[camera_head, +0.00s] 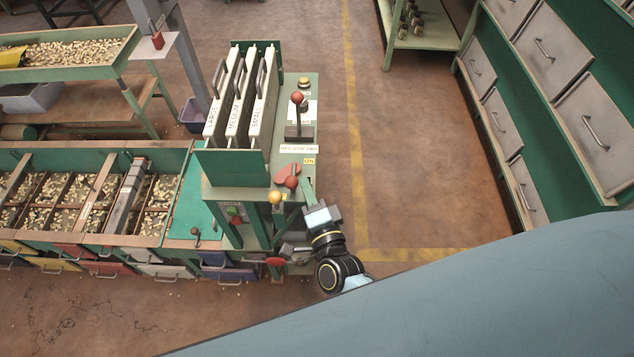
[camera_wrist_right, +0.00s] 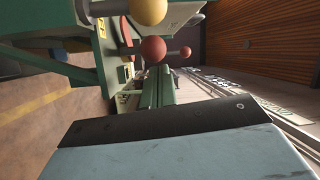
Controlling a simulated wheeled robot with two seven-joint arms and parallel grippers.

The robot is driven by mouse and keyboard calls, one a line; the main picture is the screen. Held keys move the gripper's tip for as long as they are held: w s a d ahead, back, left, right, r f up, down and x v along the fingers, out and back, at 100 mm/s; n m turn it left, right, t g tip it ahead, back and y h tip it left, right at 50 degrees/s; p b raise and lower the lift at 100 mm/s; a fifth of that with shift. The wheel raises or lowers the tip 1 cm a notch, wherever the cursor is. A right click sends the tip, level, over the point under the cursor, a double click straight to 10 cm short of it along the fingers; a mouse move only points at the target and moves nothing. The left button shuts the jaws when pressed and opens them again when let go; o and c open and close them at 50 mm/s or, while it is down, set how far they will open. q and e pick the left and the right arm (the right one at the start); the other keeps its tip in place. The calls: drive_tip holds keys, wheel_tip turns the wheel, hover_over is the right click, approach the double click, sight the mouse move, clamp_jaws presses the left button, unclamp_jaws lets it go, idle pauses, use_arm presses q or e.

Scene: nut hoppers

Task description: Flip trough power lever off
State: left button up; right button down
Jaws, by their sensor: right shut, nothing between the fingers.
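A lever with a red ball knob (camera_head: 291,182) stands at the front of the green machine stand, beside a small yellow label (camera_head: 309,161). A yellow ball knob (camera_head: 275,196) sits just left of it. My right gripper (camera_head: 308,187) is shut and empty, close to the right of the red knob. In the right wrist view, the shut fingers (camera_wrist_right: 156,88) point at the red ball (camera_wrist_right: 153,49), with the yellow ball (camera_wrist_right: 147,10) above it. I cannot tell whether they touch. The label's text is too small to read surely. My left gripper is not in view.
Another red-knobbed lever (camera_head: 297,98) stands farther back on the stand, beside upright labelled panels (camera_head: 236,105). A long trough of nuts (camera_head: 85,200) lies left, with a small lever (camera_head: 195,232) at its end. Drawers (camera_head: 600,115) line the right. The floor between is clear.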

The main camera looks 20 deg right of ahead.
drive_tip(key=shift+a, duration=1.1)
drive_tip(key=shift+a+r, duration=0.1)
drive_tip(key=shift+a, duration=0.1)
drive_tip(key=s+d+p, duration=0.2)
drive_tip(key=d, duration=0.3)
drive_tip(key=s+a+b, duration=0.2)
drive_tip(key=s+a, duration=0.4)
drive_tip(key=a, duration=0.1)
drive_tip(key=shift+s+a, duration=0.15)
drive_tip(key=shift+s, duration=0.05)
